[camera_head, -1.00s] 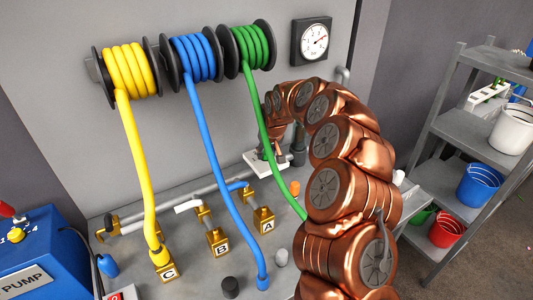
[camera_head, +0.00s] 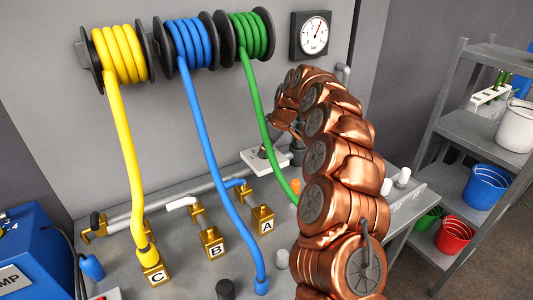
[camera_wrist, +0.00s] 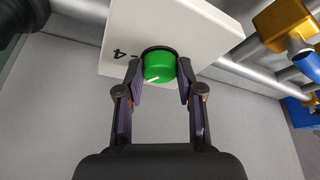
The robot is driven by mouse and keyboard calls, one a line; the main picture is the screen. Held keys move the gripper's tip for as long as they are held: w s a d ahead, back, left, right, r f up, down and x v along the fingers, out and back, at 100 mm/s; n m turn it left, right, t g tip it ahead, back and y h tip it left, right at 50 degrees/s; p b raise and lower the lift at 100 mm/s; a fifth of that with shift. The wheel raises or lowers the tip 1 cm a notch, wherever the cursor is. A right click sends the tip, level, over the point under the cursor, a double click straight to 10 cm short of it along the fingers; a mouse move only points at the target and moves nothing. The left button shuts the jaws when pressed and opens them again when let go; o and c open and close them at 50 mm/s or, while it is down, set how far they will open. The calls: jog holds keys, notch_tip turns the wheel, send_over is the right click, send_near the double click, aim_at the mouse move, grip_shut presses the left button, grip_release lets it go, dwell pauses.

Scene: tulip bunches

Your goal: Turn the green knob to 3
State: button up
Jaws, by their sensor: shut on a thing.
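The green knob (camera_wrist: 158,62) sits on a white plate (camera_wrist: 195,28) in the wrist view. A white mark on the knob points to the lower left of the picture. A printed 4 (camera_wrist: 120,53) shows on the plate left of the knob; other numbers are not readable or are hidden. My gripper (camera_wrist: 160,70) has a finger on each side of the knob and is shut on it. In the head view the white plate (camera_head: 250,159) lies on the bench behind my arm, with the knob hidden at my gripper.
A round gauge (camera_head: 314,35) hangs on the wall. Yellow (camera_head: 123,150), blue (camera_head: 208,150) and green (camera_head: 257,110) hoses hang from reels. Brass blocks A, B and C stand left of the plate. A grey shelf (camera_head: 460,135) with buckets stands at the right.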

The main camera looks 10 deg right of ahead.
dwell(0.4)
jog(key=o, duration=1.2)
jog(key=shift+c, duration=0.2)
jog(key=v, duration=1.2)
jog(key=shift+w, duration=0.2)
